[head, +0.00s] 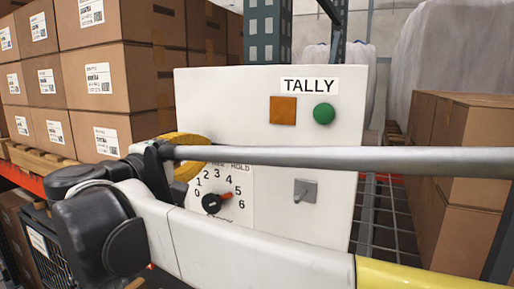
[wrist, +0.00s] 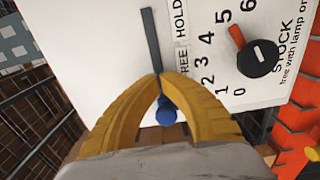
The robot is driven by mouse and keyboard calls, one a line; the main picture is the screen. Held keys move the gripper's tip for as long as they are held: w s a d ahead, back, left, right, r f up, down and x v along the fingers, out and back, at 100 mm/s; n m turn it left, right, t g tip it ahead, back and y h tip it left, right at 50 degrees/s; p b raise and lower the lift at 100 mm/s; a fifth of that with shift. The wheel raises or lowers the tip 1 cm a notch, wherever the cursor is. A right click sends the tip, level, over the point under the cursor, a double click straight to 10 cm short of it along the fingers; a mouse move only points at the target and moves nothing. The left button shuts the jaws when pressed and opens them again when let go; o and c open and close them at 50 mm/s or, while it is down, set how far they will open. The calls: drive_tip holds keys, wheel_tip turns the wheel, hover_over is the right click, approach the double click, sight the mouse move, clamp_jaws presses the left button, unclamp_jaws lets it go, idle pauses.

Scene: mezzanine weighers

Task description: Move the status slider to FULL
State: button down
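In the wrist view, a dark straight slot (wrist: 151,35) runs up the white panel beside the labels FREE and HOLD. A blue knob (wrist: 166,114) shows through the gap between my gripper's curved yellow fingers. Whether a finger touches it, I cannot tell. My gripper (wrist: 159,75) has its fingertips together over the lower end of the slot. No FULL label shows. In the head view, my yellow fingers (head: 185,148) are at the left part of the panel (head: 230,105), and my arm hides the slot and knob.
A black dial (head: 212,203) with a red pointer near 5 sits below the labels. Cartons (head: 115,80) stack at left, more (head: 465,150) at right.

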drive_tip(key=shift+s+d, duration=0.15)
drive_tip(key=shift+d, duration=0.05)
drive_tip(key=v, duration=1)
idle(0.4)
